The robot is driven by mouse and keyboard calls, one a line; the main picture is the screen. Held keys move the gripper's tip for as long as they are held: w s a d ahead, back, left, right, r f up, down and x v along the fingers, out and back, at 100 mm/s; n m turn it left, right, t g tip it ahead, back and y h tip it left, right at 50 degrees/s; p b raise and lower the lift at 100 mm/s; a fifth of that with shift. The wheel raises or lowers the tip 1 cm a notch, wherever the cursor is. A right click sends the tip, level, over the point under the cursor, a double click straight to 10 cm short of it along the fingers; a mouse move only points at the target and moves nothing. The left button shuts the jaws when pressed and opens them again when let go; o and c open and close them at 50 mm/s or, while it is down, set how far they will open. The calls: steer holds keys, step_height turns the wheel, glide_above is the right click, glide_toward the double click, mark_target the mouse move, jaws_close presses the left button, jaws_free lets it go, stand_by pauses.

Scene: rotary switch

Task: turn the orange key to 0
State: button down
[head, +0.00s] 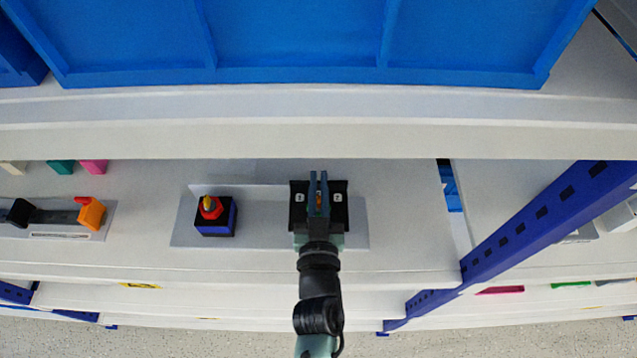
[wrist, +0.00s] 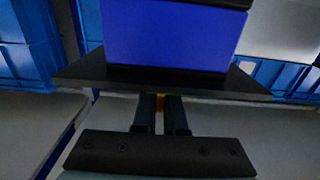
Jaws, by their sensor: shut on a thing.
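The orange key (head: 319,204) shows as a thin strip between my gripper's fingers in the head view, over a black switch plate (head: 341,214). The plate has a small white label to the left and one to the right of the fingers; the marks are too small to read surely. My gripper (head: 319,180) is shut on the key, fingers pointing away from me. Most of the key is hidden by the fingers.
A blue box with a red knob (head: 211,208) stands left of the switch on the same grey panel (head: 265,225). An orange block (head: 92,213) and a black lever are further left. A shelf edge (head: 300,140) and blue bins (head: 295,40) are above. A blue post (head: 540,220) stands right.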

steer(key=c, duration=1)
jaws_free()
steer(key=shift+s+b, duration=1.5)
steer(key=shift+s, duration=5)
